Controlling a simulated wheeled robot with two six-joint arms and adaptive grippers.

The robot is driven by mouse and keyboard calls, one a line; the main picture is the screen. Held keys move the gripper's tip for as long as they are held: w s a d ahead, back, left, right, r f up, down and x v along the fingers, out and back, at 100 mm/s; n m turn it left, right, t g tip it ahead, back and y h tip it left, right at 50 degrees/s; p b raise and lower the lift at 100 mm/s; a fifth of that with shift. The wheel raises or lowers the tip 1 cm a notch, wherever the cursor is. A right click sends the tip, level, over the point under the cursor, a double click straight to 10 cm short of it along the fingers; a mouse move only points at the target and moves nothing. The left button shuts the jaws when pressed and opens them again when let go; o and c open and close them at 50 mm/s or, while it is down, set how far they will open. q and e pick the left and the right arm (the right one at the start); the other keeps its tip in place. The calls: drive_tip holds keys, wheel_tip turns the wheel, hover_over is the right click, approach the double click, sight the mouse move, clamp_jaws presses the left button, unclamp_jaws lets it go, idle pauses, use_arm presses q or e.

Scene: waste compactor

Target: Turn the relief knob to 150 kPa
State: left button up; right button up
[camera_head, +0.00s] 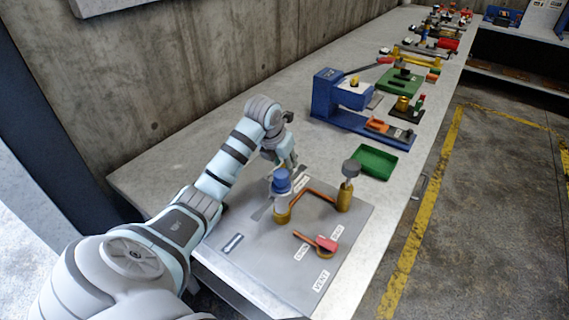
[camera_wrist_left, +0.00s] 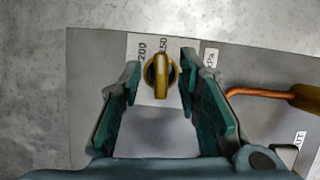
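In the left wrist view the relief knob (camera_wrist_left: 160,76) is a yellow bar handle on a dark round base, on a white scale plate. The bar stands upright in the picture, its top end near a number ending in 50; 200 is printed to its left. My left gripper (camera_wrist_left: 160,80) is open, with a finger on each side of the knob and visible gaps between. In the head view my left gripper (camera_head: 288,163) is low over the grey panel, behind a blue-capped fitting (camera_head: 281,182); the knob is hidden there. My right gripper is not in view.
The grey panel (camera_head: 258,258) carries a copper pipe (camera_head: 316,194), a brass fitting with a grey top (camera_head: 348,185) and a red-handled valve (camera_head: 326,243). A green tray (camera_head: 376,161) and a blue press (camera_head: 340,100) stand further along the bench. Bare bench lies left of the panel.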

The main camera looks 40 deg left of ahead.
use_arm(q)
drive_tip(key=shift+f, duration=0.2)
drive_tip(key=shift+s+r, duration=0.1)
drive_tip(key=shift+s, duration=0.05)
drive_tip(key=shift+c, duration=0.8)
clamp_jaws()
drive_tip(key=shift+m+h, duration=0.3)
drive_tip(key=shift+m, duration=0.4)
drive_tip(key=shift+o, duration=0.8)
unclamp_jaws()
